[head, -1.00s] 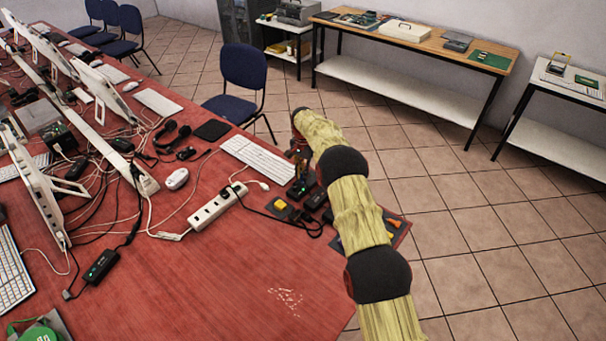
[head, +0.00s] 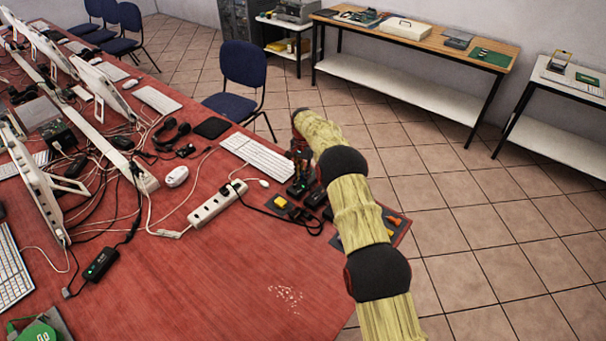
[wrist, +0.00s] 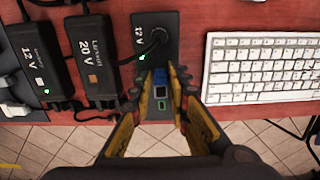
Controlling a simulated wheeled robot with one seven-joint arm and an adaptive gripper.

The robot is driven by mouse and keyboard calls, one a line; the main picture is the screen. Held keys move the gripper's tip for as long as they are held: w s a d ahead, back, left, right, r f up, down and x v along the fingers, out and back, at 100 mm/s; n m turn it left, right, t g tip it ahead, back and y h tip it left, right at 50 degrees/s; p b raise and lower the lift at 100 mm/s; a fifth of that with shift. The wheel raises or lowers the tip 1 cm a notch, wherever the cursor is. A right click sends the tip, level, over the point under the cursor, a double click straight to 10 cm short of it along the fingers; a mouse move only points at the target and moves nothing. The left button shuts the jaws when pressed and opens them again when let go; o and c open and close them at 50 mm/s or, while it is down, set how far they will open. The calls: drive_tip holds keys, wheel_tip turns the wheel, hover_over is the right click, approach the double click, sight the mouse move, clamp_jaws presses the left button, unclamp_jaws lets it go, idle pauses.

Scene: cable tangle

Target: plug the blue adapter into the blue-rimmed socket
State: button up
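My gripper (wrist: 161,73) points down over a black "12 V" unit (wrist: 147,20), at the table's edge. A black plug with a cable stands in the unit beyond the fingertips, beside a green light. A green-rimmed opening shows just below the blue piece. I cannot make out the blue-rimmed socket. In the head view my gripper (head: 299,165) is small and partly hidden by my arm.
Two black power bricks (wrist: 93,50) with cables lie left of the unit. A white keyboard (wrist: 265,65) lies close on the right. In the head view a white power strip (head: 217,202) lies left of my gripper. The red table (head: 200,280) is clear in front.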

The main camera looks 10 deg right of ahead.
drive_tip(key=o, duration=0.4)
drive_tip(key=shift+c, duration=0.2)
drive_tip(key=shift+r, duration=0.1)
wheel_tip(320, 180, up, 12)
idle(0.4)
